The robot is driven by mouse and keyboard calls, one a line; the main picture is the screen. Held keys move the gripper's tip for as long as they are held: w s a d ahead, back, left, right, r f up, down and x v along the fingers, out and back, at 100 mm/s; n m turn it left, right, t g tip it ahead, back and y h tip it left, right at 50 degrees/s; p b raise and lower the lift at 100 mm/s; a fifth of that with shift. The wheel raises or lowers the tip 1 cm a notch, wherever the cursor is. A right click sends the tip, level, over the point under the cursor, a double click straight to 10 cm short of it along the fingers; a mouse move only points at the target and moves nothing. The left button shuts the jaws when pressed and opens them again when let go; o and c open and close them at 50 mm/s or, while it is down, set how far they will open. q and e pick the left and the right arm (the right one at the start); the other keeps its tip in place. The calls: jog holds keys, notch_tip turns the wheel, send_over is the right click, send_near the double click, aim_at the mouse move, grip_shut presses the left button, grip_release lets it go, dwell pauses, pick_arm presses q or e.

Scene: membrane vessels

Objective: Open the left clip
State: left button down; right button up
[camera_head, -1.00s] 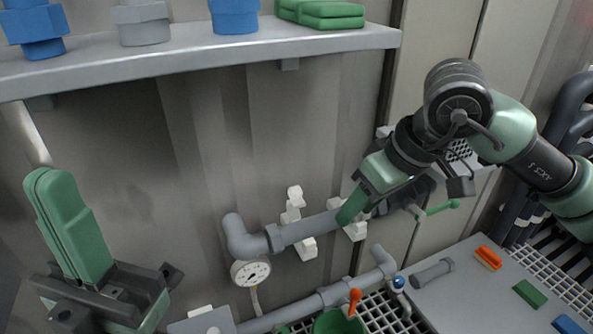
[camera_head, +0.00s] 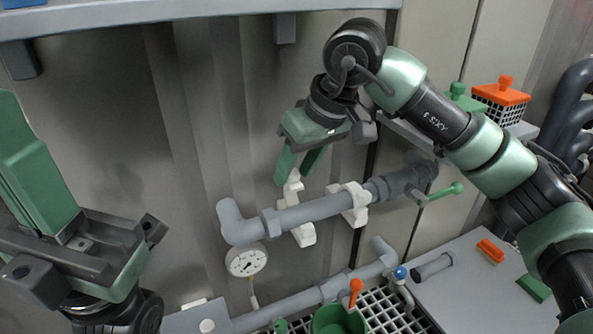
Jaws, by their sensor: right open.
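The white left clip (camera_head: 293,191) is on the grey upper pipe (camera_head: 318,208). Its upper part stands up above the pipe and its lower part shows below; the pipe's front looks bare between them. The white right clip (camera_head: 358,201) wraps over the same pipe farther right. My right gripper (camera_head: 296,170) is open, pointing down, with its green fingers at the top of the left clip. Whether they touch it I cannot tell. My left gripper (camera_head: 32,160) is raised at the far left, away from the clips; its finger gap is not clear.
A shelf (camera_head: 180,21) runs across the top. A round gauge (camera_head: 246,260) hangs at the pipe's left elbow. A green-handled valve (camera_head: 440,193) is at right. Below are a lower pipe (camera_head: 305,298), a green funnel-like cup (camera_head: 338,321) and a grey table (camera_head: 455,295).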

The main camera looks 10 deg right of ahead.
grip_shut()
dwell(1.4)
